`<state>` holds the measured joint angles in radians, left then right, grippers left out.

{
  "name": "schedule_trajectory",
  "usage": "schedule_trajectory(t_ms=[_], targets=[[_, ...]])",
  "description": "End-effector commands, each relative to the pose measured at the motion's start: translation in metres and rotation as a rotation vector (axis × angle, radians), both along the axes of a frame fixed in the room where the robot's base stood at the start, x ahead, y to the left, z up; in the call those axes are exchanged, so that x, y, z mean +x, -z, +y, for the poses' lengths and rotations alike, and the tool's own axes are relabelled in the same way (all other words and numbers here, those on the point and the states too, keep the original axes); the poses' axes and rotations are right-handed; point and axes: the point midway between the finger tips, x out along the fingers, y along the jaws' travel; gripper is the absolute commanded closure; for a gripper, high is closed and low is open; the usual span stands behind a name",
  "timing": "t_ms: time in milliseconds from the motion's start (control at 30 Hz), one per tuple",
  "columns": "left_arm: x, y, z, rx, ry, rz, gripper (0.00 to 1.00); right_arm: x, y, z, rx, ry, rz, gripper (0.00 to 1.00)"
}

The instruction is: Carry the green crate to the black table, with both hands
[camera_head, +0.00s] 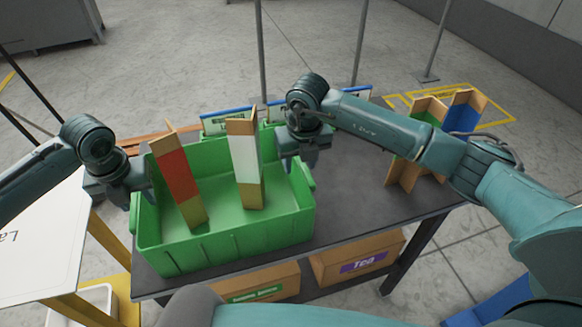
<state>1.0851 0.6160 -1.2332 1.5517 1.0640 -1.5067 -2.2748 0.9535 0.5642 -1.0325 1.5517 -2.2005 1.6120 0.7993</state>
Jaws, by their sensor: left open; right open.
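The green crate (230,247) stands on a dark grey-black table (345,215) in front of me. Two upright cardboard pieces are in it, one with a red band (176,175) and one with a white band (243,160). My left gripper (122,203) is open at the crate's left end, close to its left wall. My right gripper (293,170) is open at the crate's right end, near the far part of the right wall. I cannot tell whether either gripper touches the crate.
Cardboard dividers with green and blue bands (418,140) stand at the table's right end. Cardboard boxes, one labelled Tea (362,262), lie on a shelf below. A white board (40,240) is at the left. Thin grey posts (361,40) rise behind the table.

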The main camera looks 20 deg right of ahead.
Motion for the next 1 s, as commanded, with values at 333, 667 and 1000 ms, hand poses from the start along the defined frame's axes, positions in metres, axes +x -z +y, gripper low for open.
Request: schedule_trajectory(t_ms=[333, 667, 1000], targets=[[-0.005, -0.036, 0.0, -0.002, 0.001, -0.005, 0.58, 0.0, 0.0, 0.001, 0.002, -0.001, 0.0, 0.58], [-0.014, -0.101, -0.001, -0.002, 0.0, -0.003, 0.58, 0.0, 0.0, 0.001, 0.002, -0.002, -0.001, 0.58], [-0.018, -0.119, 0.0, 0.0, 0.0, 0.0, 0.58, -0.001, -0.015, 0.001, 0.004, -0.003, -0.003, 0.58]])
